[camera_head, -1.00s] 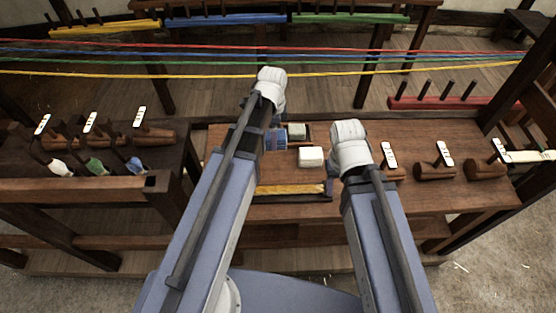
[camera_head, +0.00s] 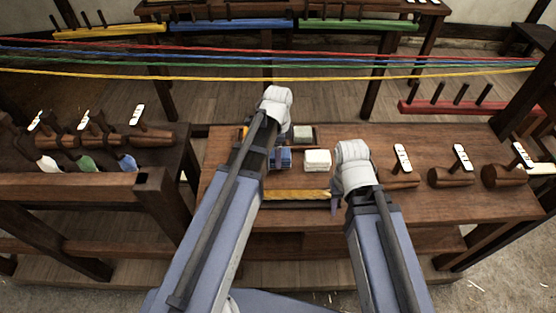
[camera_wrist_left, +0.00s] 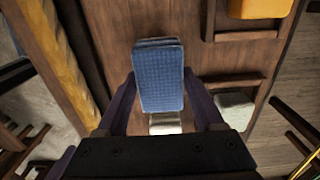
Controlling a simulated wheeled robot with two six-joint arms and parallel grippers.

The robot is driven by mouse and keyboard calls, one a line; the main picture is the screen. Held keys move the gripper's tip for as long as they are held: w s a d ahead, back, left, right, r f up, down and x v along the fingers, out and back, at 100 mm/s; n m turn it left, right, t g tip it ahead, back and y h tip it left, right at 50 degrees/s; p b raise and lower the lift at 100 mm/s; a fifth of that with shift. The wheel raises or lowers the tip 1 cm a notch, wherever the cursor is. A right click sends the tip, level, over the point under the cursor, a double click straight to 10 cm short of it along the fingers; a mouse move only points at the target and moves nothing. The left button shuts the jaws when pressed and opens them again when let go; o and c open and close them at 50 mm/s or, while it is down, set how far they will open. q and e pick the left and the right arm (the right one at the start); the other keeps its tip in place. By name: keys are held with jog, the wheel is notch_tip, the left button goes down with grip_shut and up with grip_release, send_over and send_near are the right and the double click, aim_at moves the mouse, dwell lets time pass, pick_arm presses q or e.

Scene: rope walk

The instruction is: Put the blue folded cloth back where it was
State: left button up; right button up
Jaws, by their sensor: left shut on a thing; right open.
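The blue folded cloth (camera_head: 284,158) is held in my left gripper (camera_head: 272,158), over the middle of the bench. In the left wrist view the blue cloth (camera_wrist_left: 159,78) lies between the two fingers of the left gripper (camera_wrist_left: 158,92), which are shut on its sides. I cannot tell whether its underside touches the wood. A white folded cloth (camera_head: 317,158) lies just right of it in the head view. My right gripper (camera_head: 335,201) is mostly hidden by its own wrist; it is open, near the front of the bench, right of the white cloth.
A pale grey-green block (camera_head: 302,133) sits in a framed slot behind. A yellow block (camera_wrist_left: 260,8) sits in another slot. A yellow rope-like strip (camera_head: 296,194) lies along the front. Wooden pieces with white tags (camera_head: 452,176) stand right. Coloured ropes (camera_head: 330,72) stretch across behind.

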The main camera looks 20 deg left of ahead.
pick_arm(q)
jog(key=shift+f, duration=0.75)
pick_arm(e)
jog(key=shift+f, duration=0.7)
pick_arm(q)
jog(key=shift+f+b, duration=0.2)
jog(key=shift+b, duration=0.25)
pick_arm(e)
jog(key=shift+f, duration=0.25)
pick_arm(q)
jog(key=o, duration=1.2)
pick_arm(e)
jog(key=shift+r, duration=0.1)
pick_arm(q)
jog(key=shift+r, duration=0.1)
jog(key=shift+r, duration=0.15)
pick_arm(e)
jog(key=shift+r, duration=0.15)
